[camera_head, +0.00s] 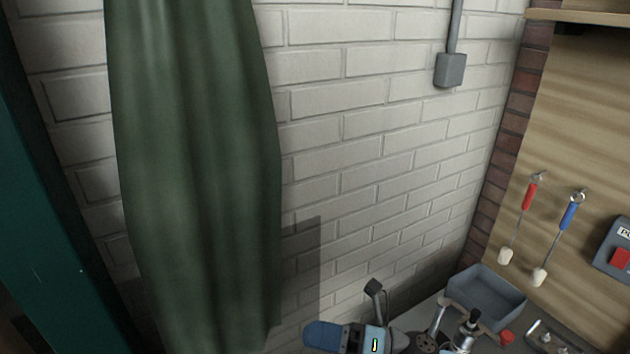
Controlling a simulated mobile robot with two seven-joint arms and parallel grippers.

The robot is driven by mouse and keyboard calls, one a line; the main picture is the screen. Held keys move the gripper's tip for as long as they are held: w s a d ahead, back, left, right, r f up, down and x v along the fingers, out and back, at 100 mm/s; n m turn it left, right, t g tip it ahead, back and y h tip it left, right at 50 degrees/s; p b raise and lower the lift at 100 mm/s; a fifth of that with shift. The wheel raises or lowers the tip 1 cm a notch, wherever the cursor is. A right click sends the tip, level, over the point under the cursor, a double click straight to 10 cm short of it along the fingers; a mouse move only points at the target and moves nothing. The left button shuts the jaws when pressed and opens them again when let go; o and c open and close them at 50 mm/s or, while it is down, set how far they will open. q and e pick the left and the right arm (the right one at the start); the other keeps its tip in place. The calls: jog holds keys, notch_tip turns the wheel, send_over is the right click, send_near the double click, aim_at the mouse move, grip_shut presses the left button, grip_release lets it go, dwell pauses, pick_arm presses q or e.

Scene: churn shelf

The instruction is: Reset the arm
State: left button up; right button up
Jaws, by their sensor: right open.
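My right gripper (328,336) is at the bottom edge of the head view, a little right of the middle. It points left, with a rounded blue finger at its tip and a light-blue body with a small lit mark behind it. Its lower side is cut off by the frame edge. It is open, and I see nothing held in it. A small dark block on a stalk rises above its body. My left gripper is not in view.
A green curtain (200,170) hangs left of the right gripper, before a white brick wall (385,130). At right are a grey tray (487,297), a red knob (507,337), and a wooden board (570,130) with a red-handled tool (529,196) and a blue-handled tool (569,216).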

jog(key=d+f+m+t+h, duration=0.5)
jog(key=f+m+t+h, duration=0.15)
jog(key=m, duration=0.75)
jog(key=d+f+m+t+h, duration=0.6)
jog(key=f+m+t, duration=0.1)
jog(key=m, duration=0.7)
jog(key=s+d+f+m+g+h, duration=0.2)
jog(key=s+d+f+m, duration=0.2)
jog(key=s+f, duration=0.2)
jog(key=s+d+f+m+g+h, duration=0.3)
jog(key=s+d+f+m, duration=0.1)
jog(key=f, duration=0.4)
jog(key=shift+s+m+p, duration=0.35)
jog(key=shift+s+m, duration=0.45)
jog(key=shift+s, duration=0.2)
jog(key=shift+r, duration=0.1)
